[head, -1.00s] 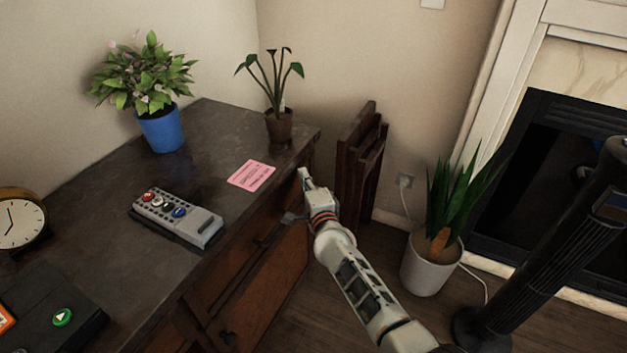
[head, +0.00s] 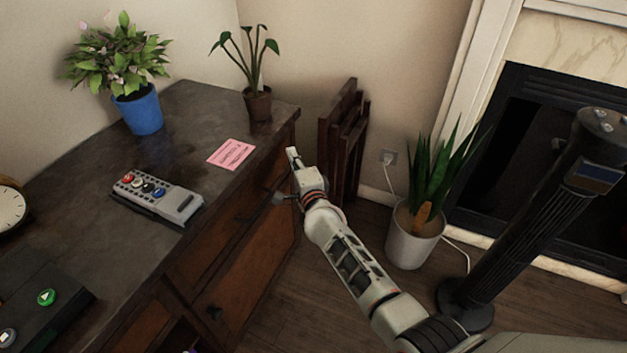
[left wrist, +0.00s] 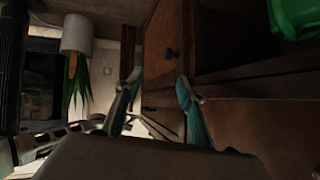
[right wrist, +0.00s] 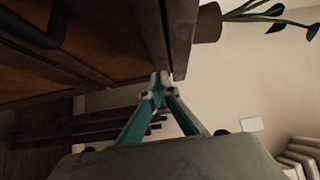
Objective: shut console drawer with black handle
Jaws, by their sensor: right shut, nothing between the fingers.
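The wooden console (head: 105,185) has a dark top and reddish-brown fronts. Its upper drawer (head: 230,228) is below the top's edge at the far end, with a black handle (head: 268,192). I cannot tell for certain whether its front is flush. My right gripper (head: 292,153) is shut and empty, at the far end of this drawer front. In the right wrist view, the closed fingertips (right wrist: 162,78) are at the front's edge, perhaps touching it; a dark handle (right wrist: 42,24) shows at upper left. My left gripper (left wrist: 156,90) is open and empty, low before the console's fronts.
A remote (head: 157,198), a pink note (head: 231,154), a blue-potted plant (head: 138,110) and a small brown-potted plant (head: 258,104) stand or lie on the console. Folded wooden furniture (head: 342,140), a white-potted plant (head: 414,235) and a black tower (head: 530,210) stand to the right.

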